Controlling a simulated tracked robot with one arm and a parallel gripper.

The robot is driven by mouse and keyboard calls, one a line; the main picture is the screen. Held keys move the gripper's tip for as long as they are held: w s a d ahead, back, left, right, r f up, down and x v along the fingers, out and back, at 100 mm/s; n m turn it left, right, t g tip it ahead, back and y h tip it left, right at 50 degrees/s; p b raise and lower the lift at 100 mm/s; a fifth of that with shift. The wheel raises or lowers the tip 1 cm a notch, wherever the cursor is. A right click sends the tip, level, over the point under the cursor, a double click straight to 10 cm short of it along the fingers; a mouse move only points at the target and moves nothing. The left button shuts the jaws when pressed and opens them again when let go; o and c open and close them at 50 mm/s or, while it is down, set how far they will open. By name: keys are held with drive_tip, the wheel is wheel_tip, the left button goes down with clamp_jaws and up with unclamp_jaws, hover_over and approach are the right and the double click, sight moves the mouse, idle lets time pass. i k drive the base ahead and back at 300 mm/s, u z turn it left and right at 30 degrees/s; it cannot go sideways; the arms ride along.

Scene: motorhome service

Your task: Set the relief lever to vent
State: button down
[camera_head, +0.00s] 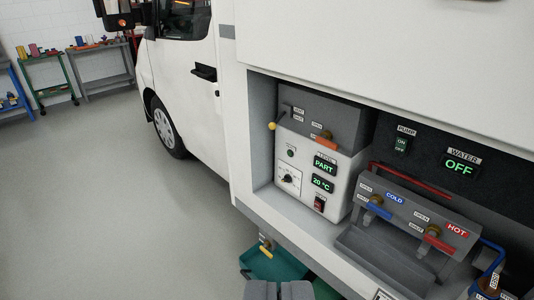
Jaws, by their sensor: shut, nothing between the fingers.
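A lever with a yellow knob (272,126) sticks out at the left of the grey top of the heater unit (328,120) in the open service bay. Its arm slopes down to the left from its pivot. Two small labels (298,113) stand beside it, too small to read surely. This looks like the relief lever.
An orange handle (322,135) sits right of the lever. The control panel (310,178) is below. Cold (378,211) and hot (439,244) valve handles are on the right. A yellow-handled drain (266,248) hangs over a green container (262,263). Floor at left is clear.

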sight(273, 126)
drive_tip(key=k, duration=0.25)
drive_tip(key=u, duration=0.5)
drive_tip(key=i, duration=2)
drive_tip(key=z, duration=0.8)
